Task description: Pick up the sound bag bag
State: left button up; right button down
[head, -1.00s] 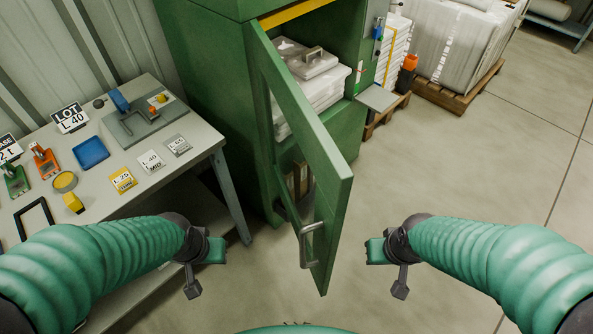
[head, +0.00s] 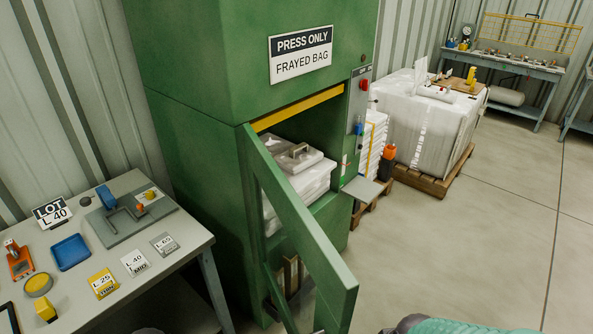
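A large white bulk bag (head: 413,126) stands on a wooden pallet (head: 436,182) behind the green press, at the upper right. Folded white bags (head: 313,180) lie stacked inside the open green press (head: 200,130), with a grey-handled plate (head: 296,158) on top. The sign (head: 300,54) on the press reads "PRESS ONLY FRAYED BAG". No label shows which bag is the sound one. Neither of my grippers is in view; only a bit of my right arm's teal sleeve shows at the bottom edge.
The press's green door (head: 300,225) stands open towards me. A grey table (head: 185,222) with tags, a blue tray (head: 70,252) and a "LOT L 40" sign (head: 52,212) is at left. A workbench (head: 515,66) stands at the far right. The floor at right is clear.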

aim_at(295, 159)
jog(key=k+z, duration=0.3)
jog(key=k+l+z, duration=0.1)
jog(key=z, duration=0.2)
jog(key=i+l+z, duration=0.3)
jog(key=i+z, duration=0.15)
jog(key=i+l+z, duration=0.15)
jog(key=i+z, duration=0.25)
jog(key=i, duration=0.2)
jog(key=i+u, duration=0.25)
jog(key=i, duration=0.3)
jog(key=i+u, duration=0.25)
jog(key=i, duration=0.35)
jog(key=i+l+u, duration=0.1)
jog(key=i+u, duration=0.15)
jog(key=i, duration=0.3)
jog(key=i+u, duration=0.15)
jog(key=u, duration=0.3)
jog(key=i+u, duration=0.2)
jog(key=u, duration=0.3)
jog(key=i+u, duration=0.15)
jog(key=u, duration=0.3)
jog(key=i+l+u, duration=0.15)
jog(key=u, duration=0.3)
jog(key=i+l+u, duration=0.1)
jog(key=l+u, duration=0.15)
jog(key=u, duration=0.2)
jog(key=i+l+u, duration=0.3)
jog(key=u, duration=0.15)
jog(key=i+l, duration=0.05)
jog(key=i, duration=0.05)
